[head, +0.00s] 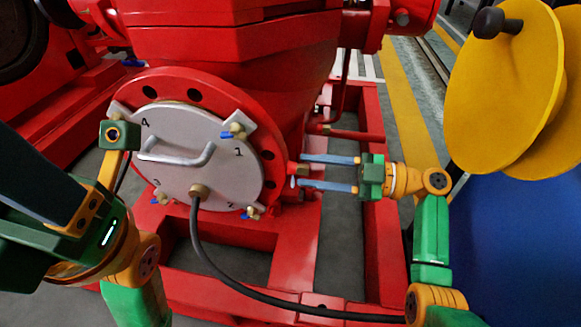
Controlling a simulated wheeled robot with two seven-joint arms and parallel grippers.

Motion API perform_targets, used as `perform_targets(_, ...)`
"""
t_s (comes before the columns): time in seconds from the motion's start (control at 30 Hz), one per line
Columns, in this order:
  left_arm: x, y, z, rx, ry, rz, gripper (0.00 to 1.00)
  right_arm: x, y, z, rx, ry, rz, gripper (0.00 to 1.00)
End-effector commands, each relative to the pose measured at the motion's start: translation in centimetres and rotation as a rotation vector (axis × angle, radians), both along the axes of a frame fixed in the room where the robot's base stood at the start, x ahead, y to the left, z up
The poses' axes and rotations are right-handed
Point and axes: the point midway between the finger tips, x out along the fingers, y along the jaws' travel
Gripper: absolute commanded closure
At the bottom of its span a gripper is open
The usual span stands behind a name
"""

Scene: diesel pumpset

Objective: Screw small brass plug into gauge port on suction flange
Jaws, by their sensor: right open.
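The suction flange (263,131) is a red round flange with bolt holes, behind a grey cover plate. A small brass piece (302,170), apparently the plug, shows at the flange's right edge; I cannot tell whether it is seated in the gauge port, and the port itself is not visible. My right gripper (300,171) comes from the right with its two blue fingers apart, one above and one below the brass piece. It looks open, with a gap to each finger. My left arm comes in at the left; a green block (119,135) of it shows before the plate, but its fingers are not visible.
The grey cover plate (222,178) has a handle, corner numbers and several blue-handled clamps. A black hose (262,295) runs from its fitting toward the lower right. Red base-frame rails (380,240) lie below. A yellow disc (497,90) and blue surface (525,230) stand close on the right.

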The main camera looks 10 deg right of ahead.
Motion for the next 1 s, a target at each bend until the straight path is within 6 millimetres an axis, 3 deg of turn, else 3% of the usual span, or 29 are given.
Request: perform_targets(1.0,-0.01,0.00,-0.75,0.000,0.000,0.000,0.15,0.00,-0.04,0.00,0.000,0.001,0.000,0.56)
